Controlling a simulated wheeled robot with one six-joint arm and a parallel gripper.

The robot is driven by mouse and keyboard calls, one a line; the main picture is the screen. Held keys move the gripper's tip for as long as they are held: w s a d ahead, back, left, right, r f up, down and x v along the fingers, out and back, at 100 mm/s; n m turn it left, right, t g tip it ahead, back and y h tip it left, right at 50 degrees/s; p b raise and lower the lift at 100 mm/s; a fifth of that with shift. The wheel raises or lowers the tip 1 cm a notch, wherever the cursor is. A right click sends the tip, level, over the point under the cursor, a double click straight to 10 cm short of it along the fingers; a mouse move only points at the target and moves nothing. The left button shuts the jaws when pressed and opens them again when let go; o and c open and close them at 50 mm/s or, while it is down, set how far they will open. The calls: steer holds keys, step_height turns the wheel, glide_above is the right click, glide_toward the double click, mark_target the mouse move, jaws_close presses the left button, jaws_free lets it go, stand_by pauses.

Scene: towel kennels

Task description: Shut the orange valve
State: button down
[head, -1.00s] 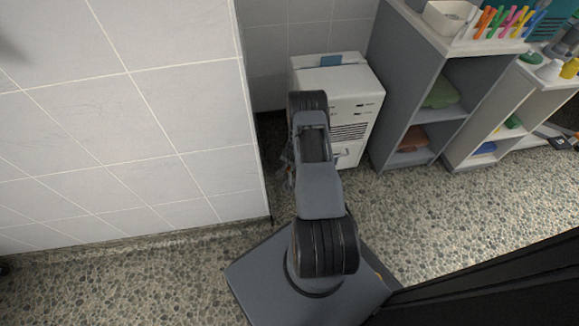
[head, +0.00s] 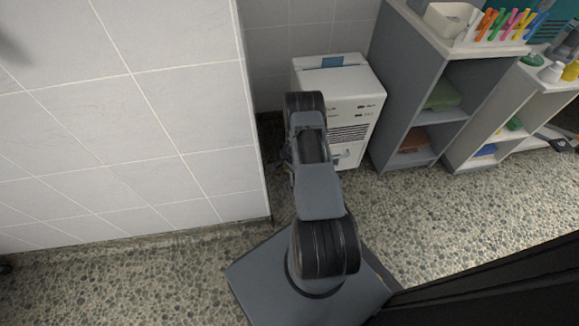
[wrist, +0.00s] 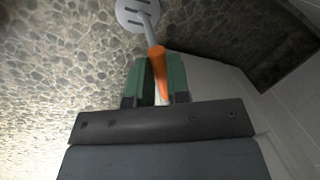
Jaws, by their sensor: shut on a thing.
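In the wrist view an orange handle (wrist: 159,62) lies between the two green fingers of my gripper (wrist: 160,66). The gripper is shut on it. A thin grey rod runs from the far end of the orange handle to a round grey slotted plate (wrist: 132,14) over the pebbled floor. I cannot tell from this view whether the orange piece is the valve's lever or a separate tool. In the head view my arm hides the gripper and the orange handle.
A white machine (head: 350,82) stands on the floor behind my arm. A tiled wall (head: 130,110) is close on the left.

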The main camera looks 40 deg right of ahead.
steer(key=shift+m, duration=0.6)
steer(key=c, duration=1.1)
jaws_free()
step_height(320, 180, up, 14)
steer(key=s+p, duration=0.2)
steer(key=p, duration=0.3)
steer(key=shift+s+f, duration=0.2)
steer(key=shift+s, duration=0.1)
